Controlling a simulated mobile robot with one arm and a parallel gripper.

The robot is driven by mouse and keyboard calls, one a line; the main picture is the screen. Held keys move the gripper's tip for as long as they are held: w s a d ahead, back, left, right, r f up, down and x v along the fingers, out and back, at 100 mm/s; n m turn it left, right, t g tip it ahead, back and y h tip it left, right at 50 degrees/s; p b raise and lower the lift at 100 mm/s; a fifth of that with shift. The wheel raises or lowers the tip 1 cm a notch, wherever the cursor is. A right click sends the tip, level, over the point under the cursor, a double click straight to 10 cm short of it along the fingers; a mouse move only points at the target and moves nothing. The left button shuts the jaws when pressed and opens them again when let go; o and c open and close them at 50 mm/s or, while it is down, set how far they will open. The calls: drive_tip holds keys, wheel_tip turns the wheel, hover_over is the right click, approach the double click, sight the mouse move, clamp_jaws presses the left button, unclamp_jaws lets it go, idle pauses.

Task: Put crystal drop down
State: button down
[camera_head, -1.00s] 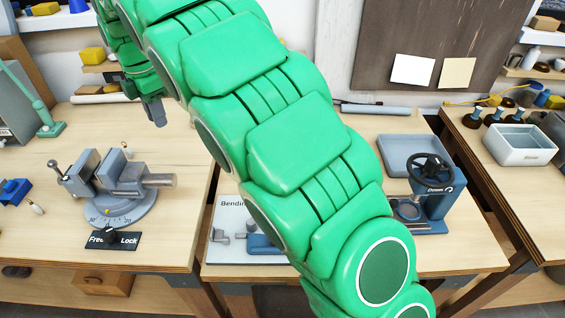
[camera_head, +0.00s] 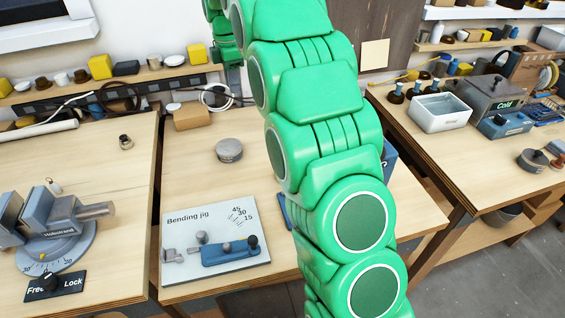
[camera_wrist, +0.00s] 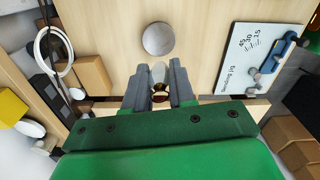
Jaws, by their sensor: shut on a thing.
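In the wrist view my gripper (camera_wrist: 159,82) is shut on the crystal drop (camera_wrist: 158,72), a small pale piece with a brass-coloured part below it, between the grey fingers. It points at the wooden bench, with a round grey disc (camera_wrist: 158,38) just beyond the fingertips. I cannot tell how high the drop is above the bench. In the head view the drop is not visible, and the gripper end is mostly hidden behind my green arm.
The round grey disc also stands on the middle bench in the head view (camera_head: 229,150). The bending jig (camera_head: 215,240) lies nearer. A cardboard box (camera_head: 193,116) and coiled white cable (camera_head: 216,96) are at the back. Bare wood lies around the disc. A swivel vise (camera_head: 55,230) stands left.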

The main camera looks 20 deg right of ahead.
drive_tip(key=d+f+m, duration=0.1)
drive_tip(key=d+m, duration=0.1)
drive_tip(key=d, duration=0.8)
hover_over(262, 124)
drive_tip(key=shift+s+f, duration=0.2)
drive_tip(key=shift+f, duration=9)
drive_tip(key=shift+f, duration=0.1)
drive_tip(key=shift+w+f, duration=0.2)
drive_tip(key=shift+w, duration=0.05)
drive_tip(key=shift+f, duration=1.55)
drive_tip(key=shift+f, duration=0.1)
drive_tip(key=c, duration=0.9)
unclamp_jaws()
drive_tip(key=shift+c, duration=0.2)
